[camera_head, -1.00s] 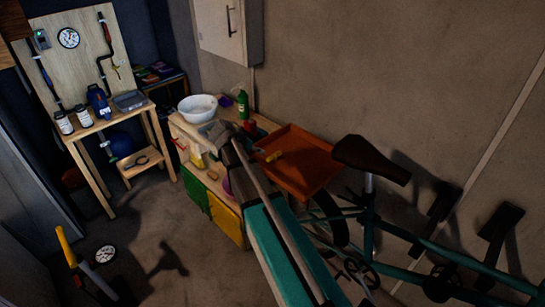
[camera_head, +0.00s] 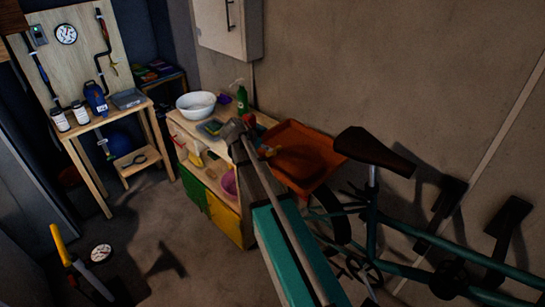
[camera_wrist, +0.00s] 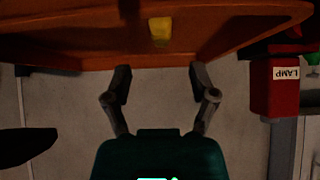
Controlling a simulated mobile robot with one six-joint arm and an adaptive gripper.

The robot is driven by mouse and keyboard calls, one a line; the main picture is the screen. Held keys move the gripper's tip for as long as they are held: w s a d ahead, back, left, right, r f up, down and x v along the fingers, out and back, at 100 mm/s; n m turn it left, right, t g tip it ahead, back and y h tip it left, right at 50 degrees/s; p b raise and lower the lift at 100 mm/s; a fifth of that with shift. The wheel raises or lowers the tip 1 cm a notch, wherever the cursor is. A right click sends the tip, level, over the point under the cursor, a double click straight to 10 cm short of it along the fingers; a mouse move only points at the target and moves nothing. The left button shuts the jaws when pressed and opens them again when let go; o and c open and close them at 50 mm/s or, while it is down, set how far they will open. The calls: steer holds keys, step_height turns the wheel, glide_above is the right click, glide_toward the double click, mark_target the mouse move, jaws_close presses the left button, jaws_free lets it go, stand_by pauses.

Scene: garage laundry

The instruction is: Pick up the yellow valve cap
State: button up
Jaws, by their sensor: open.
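The yellow valve cap (camera_wrist: 159,32) lies in the orange tray (camera_wrist: 70,50) at the top middle of the wrist view. My gripper (camera_wrist: 160,78) is open and empty, with its two fingers spread apart. The cap is beyond the fingertips, lined up with the gap between them and not touching them. In the head view, my arm reaches up to the left edge of the orange tray (camera_head: 318,150). There the cap is mostly hidden or too small to make out beside the end of my arm.
A red box labelled LAMP (camera_wrist: 275,88) stands right of the tray. A white bowl (camera_head: 196,105) and a green bottle (camera_head: 242,100) sit on the cabinet. A teal bicycle with a dark saddle (camera_head: 372,150) stands right of my arm. Bare floor (camera_head: 150,235) lies left of the cabinet.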

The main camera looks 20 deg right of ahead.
mark_target(274, 151)
steer(key=shift+b+x, duration=0.5)
steer(key=shift+x, duration=0.6)
steer(key=shift+b+x, duration=1.8)
steer(key=shift+x, duration=0.8)
steer(key=c, duration=0.9)
